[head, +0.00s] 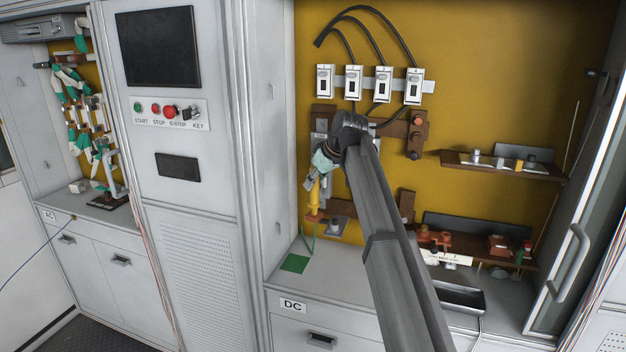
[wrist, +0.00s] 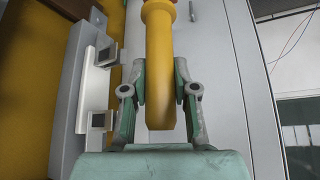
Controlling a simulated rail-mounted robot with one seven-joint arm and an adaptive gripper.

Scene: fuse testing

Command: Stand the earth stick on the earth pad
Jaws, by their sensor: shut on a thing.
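The earth stick (head: 314,194) is a yellow rod, held roughly upright in front of the yellow back wall in the head view. My gripper (head: 321,166) is shut on it near its upper part. In the wrist view the stick's thick yellow shaft (wrist: 160,70) lies between the two green fingers (wrist: 160,100). A green lead hangs near the stick's lower end. The earth pad (head: 295,263) is a flat green square on the grey counter, below and slightly left of the stick. The stick appears above the pad and apart from it; its exact lower tip is hard to make out.
My arm covers much of the middle of the bay. White switches (head: 368,84) with black cables are on the back wall. Shelves with parts (head: 500,165) stand at the right. A black tray (head: 460,297) lies on the counter. The cabinet side borders the pad's left.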

